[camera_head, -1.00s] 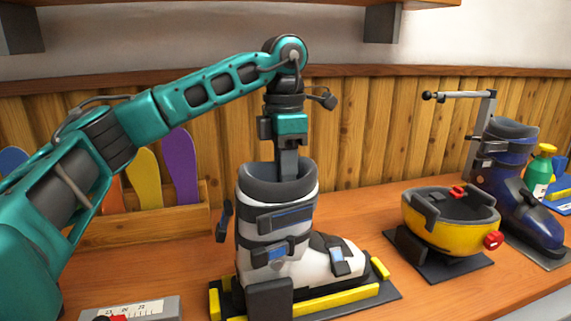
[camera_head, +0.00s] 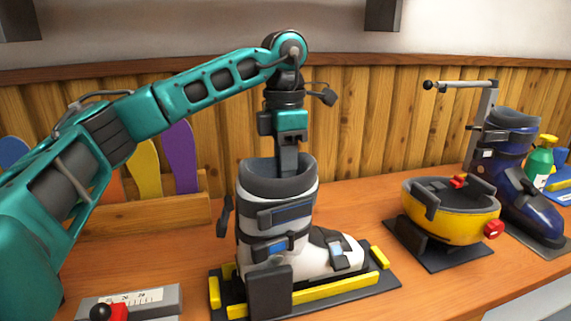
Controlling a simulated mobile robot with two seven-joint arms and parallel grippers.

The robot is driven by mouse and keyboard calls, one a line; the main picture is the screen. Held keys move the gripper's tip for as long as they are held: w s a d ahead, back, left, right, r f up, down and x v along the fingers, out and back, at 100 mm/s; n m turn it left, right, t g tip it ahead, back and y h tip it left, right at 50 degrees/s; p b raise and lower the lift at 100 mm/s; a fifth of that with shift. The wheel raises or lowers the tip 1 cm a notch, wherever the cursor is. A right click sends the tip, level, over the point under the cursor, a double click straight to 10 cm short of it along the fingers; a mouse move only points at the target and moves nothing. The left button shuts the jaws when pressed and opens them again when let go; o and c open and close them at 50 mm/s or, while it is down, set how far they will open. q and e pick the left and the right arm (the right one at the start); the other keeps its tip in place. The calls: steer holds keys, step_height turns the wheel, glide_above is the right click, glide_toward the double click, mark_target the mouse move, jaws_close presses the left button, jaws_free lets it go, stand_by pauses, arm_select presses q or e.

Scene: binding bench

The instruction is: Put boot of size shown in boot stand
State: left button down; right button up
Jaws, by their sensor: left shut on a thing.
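A white and grey boot (camera_head: 300,255) stands upright in the boot stand (camera_head: 345,291), a black base with yellow rails at the front of the bench. My left gripper (camera_head: 288,168) reaches down into the boot's cuff from above. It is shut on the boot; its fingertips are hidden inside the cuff. A size gauge (camera_head: 150,299) with a scale and a black-knobbed red slider lies at the bottom left; its numbers are too small to read surely. A dark blue boot (camera_head: 510,180) stands at the right. My right gripper is not in view.
A yellow bowl-shaped holder (camera_head: 450,225) with red knobs stands on a black plate right of the stand. A grey post with an arm (camera_head: 465,84) rises behind the blue boot. A green bottle (camera_head: 540,160) is at far right. Coloured boards (camera_head: 180,160) stand in a wooden rack at left.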

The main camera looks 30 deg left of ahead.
arm_select(q)
steer(key=shift+f, duration=0.2)
steer(key=c, duration=0.9)
jaws_free()
steer(key=shift+f, duration=0.2)
steer(key=shift+r, duration=0.1)
step_height(320, 180, up, 6)
steer(key=shift+w+f, duration=0.1)
steer(key=r+p, duration=0.3)
steer(key=r, duration=0.4)
steer(key=shift+a+r+p, duration=0.1)
steer(key=shift+a+p, duration=0.1)
steer(key=shift+p, duration=0.15)
steer(key=shift+w, duration=0.1)
